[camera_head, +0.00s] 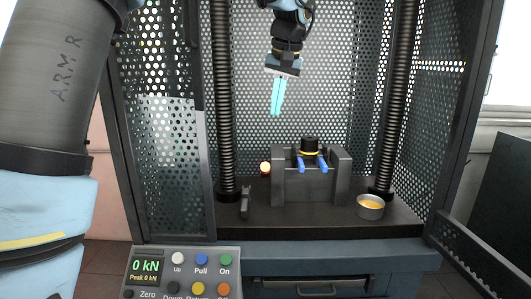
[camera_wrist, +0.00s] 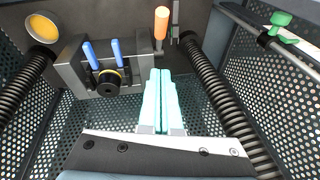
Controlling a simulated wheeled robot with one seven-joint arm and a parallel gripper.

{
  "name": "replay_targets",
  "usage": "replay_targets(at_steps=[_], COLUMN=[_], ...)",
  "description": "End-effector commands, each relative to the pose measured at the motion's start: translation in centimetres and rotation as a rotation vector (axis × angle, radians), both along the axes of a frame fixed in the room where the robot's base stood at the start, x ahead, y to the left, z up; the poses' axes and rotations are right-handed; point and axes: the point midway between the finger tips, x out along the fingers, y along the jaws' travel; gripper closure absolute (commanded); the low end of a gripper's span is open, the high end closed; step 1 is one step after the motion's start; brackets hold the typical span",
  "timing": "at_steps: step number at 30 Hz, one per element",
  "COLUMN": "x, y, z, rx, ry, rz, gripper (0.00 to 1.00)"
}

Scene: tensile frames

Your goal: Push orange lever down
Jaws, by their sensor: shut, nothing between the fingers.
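The orange lever (camera_wrist: 161,20) shows as a rounded orange bar at the top middle of the wrist view, beside the grey fixture. In the head view a small glowing orange end (camera_head: 265,168) left of the fixture appears to be the same lever, seen nearly end-on. My gripper (camera_head: 275,113) has pale cyan fingers pointing down inside the machine, above and apart from the lever. In the wrist view the fingers (camera_wrist: 160,72) lie together, shut and empty, with their tips a little short of the lever.
The grey fixture (camera_head: 281,186) has two blue handles (camera_head: 311,163). A round cup (camera_head: 370,212) with yellow contents stands right of it, a small dark piece (camera_head: 244,204) left. Ribbed columns (camera_head: 226,120) and perforated walls flank the space. A control panel (camera_head: 180,273) reads 0 kN.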

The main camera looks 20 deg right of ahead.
Motion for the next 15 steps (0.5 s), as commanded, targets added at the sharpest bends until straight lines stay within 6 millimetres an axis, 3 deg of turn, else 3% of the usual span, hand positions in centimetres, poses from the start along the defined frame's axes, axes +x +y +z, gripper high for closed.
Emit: replay_targets(at_steps=[5, 15], x=[0.5, 2.6], y=[0.1, 0.2], z=[-1.7, -8.2], rx=[0.004, 0.005], ry=[0.002, 0.005], rz=[0.001, 0.001], gripper=[1.00, 1.00])
